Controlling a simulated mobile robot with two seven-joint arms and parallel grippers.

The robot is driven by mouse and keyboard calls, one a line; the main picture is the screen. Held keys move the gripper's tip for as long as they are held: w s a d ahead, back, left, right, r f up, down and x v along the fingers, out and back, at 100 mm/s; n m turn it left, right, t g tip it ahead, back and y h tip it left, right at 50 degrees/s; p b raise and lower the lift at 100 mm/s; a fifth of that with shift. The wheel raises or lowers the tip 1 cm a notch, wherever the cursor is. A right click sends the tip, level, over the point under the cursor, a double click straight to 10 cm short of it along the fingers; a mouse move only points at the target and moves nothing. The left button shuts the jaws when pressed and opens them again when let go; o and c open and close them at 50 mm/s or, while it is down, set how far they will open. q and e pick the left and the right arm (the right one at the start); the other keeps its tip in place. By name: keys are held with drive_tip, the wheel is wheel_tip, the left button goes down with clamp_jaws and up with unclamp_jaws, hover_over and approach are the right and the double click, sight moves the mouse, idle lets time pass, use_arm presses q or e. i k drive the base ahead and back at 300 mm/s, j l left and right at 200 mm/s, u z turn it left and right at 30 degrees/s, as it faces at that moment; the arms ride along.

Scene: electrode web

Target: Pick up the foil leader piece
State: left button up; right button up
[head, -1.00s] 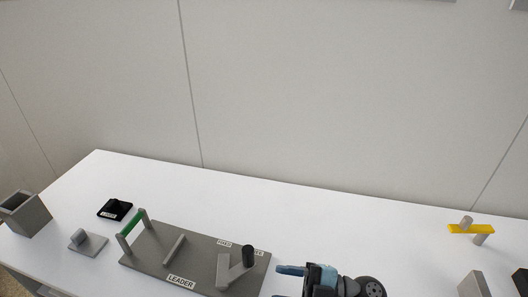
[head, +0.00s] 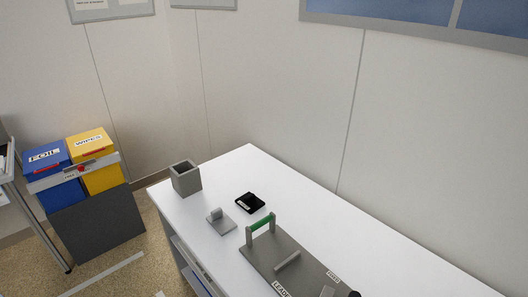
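I cannot make out the foil leader piece for certain. A small black holder (head: 250,203) with a white label lies on the white table, its label too small to read. To its right is a grey fixture plate (head: 262,258) with a green-topped handle (head: 262,224), a small grey bar (head: 287,261) and a label that reads in part "LEADE" (head: 282,289). The plate is cut off by the lower edge of the head view. Neither of my grippers is in view.
A grey open box (head: 186,178) stands at the table's far left corner. A small grey block on a base (head: 221,221) is near it. Blue FOIL (head: 47,158) and yellow WIPES (head: 90,145) bins stand left of the table. The white table (head: 375,235) is bare along the back.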

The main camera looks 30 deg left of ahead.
sight(220, 222)
drive_tip(key=u, duration=1.35)
drive_tip(key=j+z, duration=0.1)
drive_tip(key=z, duration=0.3)
drive_tip(key=i+j+z, duration=0.15)
drive_tip(key=z, duration=0.25)
drive_tip(key=j+z, duration=0.15)
drive_tip(key=z, duration=0.25)
drive_tip(key=j+z, duration=0.15)
drive_tip(key=z, duration=0.25)
drive_tip(key=j+z, duration=0.3)
drive_tip(key=j, duration=0.2)
drive_tip(key=j+z, duration=0.35)
drive_tip(key=j, duration=0.15)
drive_tip(key=k+j, duration=0.1)
drive_tip(key=j, duration=0.3)
drive_tip(key=k+j+z, duration=0.1)
drive_tip(key=j, duration=0.35)
drive_tip(key=k+j, duration=0.15)
drive_tip(key=j, duration=0.25)
drive_tip(key=k+j, duration=0.1)
drive_tip(key=j, duration=0.3)
drive_tip(key=k+j+z, duration=0.1)
drive_tip(key=j, duration=0.35)
